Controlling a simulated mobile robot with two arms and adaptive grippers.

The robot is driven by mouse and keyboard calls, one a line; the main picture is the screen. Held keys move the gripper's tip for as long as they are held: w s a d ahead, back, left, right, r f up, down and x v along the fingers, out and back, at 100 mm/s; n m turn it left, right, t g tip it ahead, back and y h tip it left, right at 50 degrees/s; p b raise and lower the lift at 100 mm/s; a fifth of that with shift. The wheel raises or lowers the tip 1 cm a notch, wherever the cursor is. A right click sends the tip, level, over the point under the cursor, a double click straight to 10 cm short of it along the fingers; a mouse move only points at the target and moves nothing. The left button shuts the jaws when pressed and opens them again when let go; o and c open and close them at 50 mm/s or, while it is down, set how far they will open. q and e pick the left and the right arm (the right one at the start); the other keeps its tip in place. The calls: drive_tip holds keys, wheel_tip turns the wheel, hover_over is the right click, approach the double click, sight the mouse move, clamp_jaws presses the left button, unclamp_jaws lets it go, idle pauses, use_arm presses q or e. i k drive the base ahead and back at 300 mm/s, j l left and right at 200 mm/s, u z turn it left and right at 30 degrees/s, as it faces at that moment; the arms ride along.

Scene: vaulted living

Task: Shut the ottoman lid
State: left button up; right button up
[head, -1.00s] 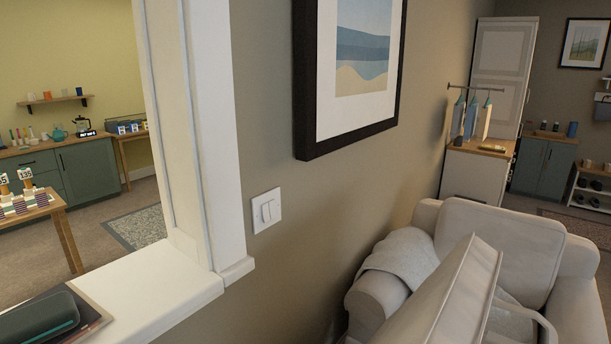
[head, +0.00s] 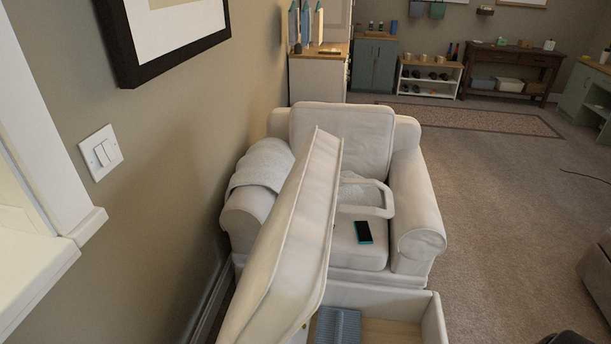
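The ottoman's cream padded lid (head: 290,235) stands raised and tilted in the lower middle of the head view, leaning toward the wall side. The ottoman box (head: 432,315) below it is open at the bottom edge. A blue-grey ribbed or folded item (head: 338,326) lies inside, and part of the wooden floor shows. The lid hides the left part of the box. Neither of my grippers can be made out in the head view.
A cream armchair (head: 415,205) stands just behind the ottoman, with a grey throw (head: 262,166) and a dark phone (head: 363,232) on it. The wall is close on the left. Open carpet (head: 510,220) lies to the right. A dark shape cuts the bottom right edge.

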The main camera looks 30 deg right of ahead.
sight(283, 281)
drive_tip(key=l+u, duration=0.1)
drive_tip(key=l, duration=0.55)
drive_tip(key=k+l+u, duration=0.15)
drive_tip(key=l, duration=0.45)
